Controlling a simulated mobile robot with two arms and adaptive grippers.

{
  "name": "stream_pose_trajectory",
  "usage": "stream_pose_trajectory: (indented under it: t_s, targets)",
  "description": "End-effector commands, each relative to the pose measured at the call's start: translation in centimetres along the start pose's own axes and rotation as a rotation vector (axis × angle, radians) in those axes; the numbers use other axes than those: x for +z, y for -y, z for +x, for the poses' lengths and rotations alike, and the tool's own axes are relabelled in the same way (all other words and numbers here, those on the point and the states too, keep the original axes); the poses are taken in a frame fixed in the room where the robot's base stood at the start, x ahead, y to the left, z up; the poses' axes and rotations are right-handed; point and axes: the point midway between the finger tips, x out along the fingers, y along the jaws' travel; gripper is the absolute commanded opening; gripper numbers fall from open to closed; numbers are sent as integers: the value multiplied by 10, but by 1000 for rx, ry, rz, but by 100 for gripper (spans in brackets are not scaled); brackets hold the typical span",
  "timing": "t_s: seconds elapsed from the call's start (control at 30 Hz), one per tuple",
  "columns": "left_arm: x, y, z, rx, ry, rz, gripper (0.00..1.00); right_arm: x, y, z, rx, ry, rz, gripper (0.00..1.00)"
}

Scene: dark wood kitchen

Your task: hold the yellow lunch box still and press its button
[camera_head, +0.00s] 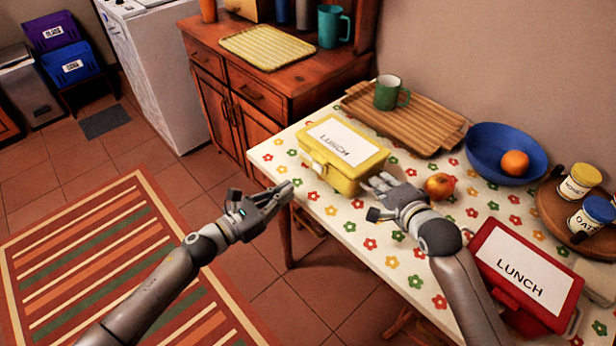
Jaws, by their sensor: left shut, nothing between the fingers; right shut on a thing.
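The yellow lunch box (342,178) sits closed on the flowered table, with a white LUNCH label on its lid. A small raised catch (317,167) shows on its front side; I cannot make out whether this is the button. My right gripper (374,184) is shut on the lunch box at its right front corner; the fingers partly cover that corner. My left gripper (286,188) is shut and empty near the table's front edge, left of the lunch box and apart from it.
A red lunch box (525,270) stands at the table's right. An onion-like round thing (440,186) lies close to my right gripper. A wooden tray (435,140) with a green mug (387,93) and a blue bowl (488,160) with an orange stand behind.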

Motion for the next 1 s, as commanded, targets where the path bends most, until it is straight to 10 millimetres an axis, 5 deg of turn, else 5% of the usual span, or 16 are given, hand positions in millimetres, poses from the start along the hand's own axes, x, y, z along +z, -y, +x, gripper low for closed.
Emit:
stream_pose_trajectory:
  t_s: [0.4, 1.0]
  targets:
    - [0, 0, 68, 0, 0, 1, 0, 1, -4, 0, 9, 2, 3, 0]
    - [0, 0, 83, 1, 0, 0, 0, 1, -4, 0, 10, 2, 4, 0]
